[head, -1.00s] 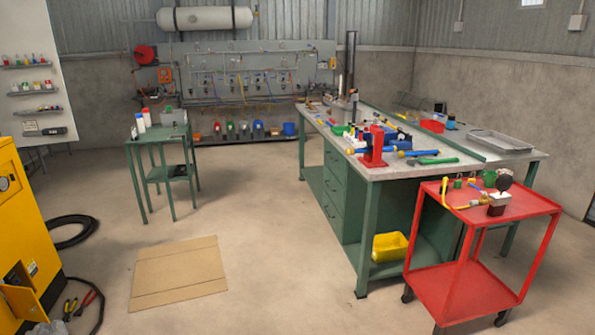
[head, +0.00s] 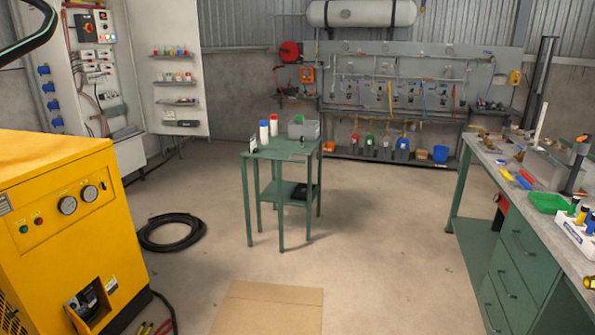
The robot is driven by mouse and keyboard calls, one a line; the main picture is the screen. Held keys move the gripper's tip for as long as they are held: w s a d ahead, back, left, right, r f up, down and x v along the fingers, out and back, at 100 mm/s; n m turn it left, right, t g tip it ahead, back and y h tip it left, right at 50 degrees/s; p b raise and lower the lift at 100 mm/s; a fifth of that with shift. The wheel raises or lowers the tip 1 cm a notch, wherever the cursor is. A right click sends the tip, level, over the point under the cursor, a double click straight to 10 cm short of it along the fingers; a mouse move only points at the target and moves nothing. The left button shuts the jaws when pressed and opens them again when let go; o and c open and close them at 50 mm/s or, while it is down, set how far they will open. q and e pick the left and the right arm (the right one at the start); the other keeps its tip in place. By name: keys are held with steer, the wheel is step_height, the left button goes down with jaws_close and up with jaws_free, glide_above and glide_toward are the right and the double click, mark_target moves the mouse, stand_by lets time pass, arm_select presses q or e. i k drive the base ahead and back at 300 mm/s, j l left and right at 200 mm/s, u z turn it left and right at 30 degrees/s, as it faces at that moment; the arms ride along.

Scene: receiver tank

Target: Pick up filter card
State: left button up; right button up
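A small white card-like piece (head: 253,143) stands at the left edge of the small green table (head: 285,151); it is too small to tell whether it is the filter card. Two white bottles, one with a blue cap (head: 264,134) and one with a red cap (head: 273,125), stand beside it. A grey box (head: 303,129) stands at the table's back right. Neither of my grippers is in view.
A yellow machine (head: 70,200) fills the left front. A coiled black hose (head: 171,232) and a flat cardboard sheet (head: 268,308) lie on the floor. A green workbench (head: 520,250) stands at the right. Open floor surrounds the small table.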

mark_target(254, 150)
steer(key=i+j+u, duration=0.35)
steer(key=i, duration=0.9)
steer(key=i+l+u, duration=0.2)
steer(key=i+u, duration=0.15)
steer(key=i, duration=0.85)
